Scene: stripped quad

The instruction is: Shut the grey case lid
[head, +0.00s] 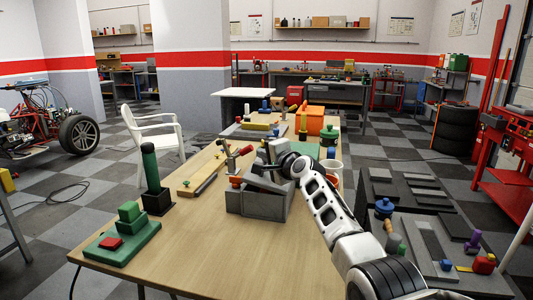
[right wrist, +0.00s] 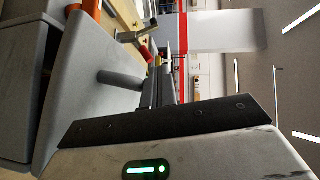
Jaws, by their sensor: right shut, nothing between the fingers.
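The grey case (head: 262,206) stands on the wooden table, right of its middle. Its grey lid (head: 265,184) is at a slant over the body, not flat. In the right wrist view the lid (right wrist: 88,75) is a large tilted grey panel with a dark round peg on it, and the case body (right wrist: 18,85) is at the left edge. My right gripper (head: 267,157) is shut and empty, just above and behind the lid in the head view. I cannot tell whether it touches the lid. My left gripper is not in view.
A red-handled clamp (head: 236,157) stands just behind left of the case. A wooden board with a dark bar (head: 205,178), a green cylinder in a black holder (head: 150,170) and a green stepped block (head: 125,238) are to the left. The front table is clear.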

